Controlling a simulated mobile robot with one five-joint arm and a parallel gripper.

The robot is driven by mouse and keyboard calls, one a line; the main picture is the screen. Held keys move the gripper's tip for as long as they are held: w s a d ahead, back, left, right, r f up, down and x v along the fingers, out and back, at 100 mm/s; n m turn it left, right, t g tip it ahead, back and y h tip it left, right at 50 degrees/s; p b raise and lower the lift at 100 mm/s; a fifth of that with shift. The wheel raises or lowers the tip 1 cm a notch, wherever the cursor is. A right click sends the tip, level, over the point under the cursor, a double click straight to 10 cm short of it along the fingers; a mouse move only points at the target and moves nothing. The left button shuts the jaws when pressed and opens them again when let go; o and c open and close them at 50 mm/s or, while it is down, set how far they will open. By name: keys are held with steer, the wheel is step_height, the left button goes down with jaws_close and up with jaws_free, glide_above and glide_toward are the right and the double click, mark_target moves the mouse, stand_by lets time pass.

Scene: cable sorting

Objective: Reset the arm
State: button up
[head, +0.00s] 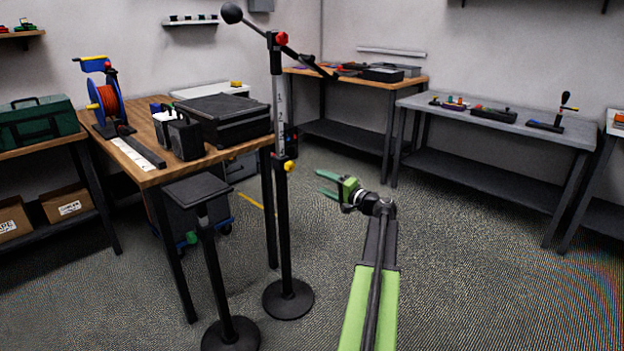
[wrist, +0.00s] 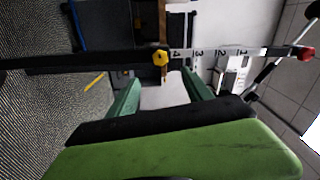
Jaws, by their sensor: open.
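My gripper (head: 327,184) is green, on my outstretched arm, above the carpet and to the right of a black stand. Its two fingers are apart with nothing between them. In the wrist view my gripper (wrist: 158,92) also shows open and empty, with the stand's pole lying across the picture beyond the fingertips. The stand (head: 280,120) has a numbered pale scale, a yellow knob (head: 289,166), a red knob (head: 282,38) and a tilted boom with a ball end. The yellow knob also shows in the wrist view (wrist: 160,58).
A wooden workbench (head: 150,178) at left holds a cable reel (head: 108,100) and black cases. A shorter black stand (head: 215,265) is in front of it. A grey bench (head: 480,125) with tools is at right. The carpet right of my arm is clear.

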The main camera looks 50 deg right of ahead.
steer(key=shift+s, duration=0.5)
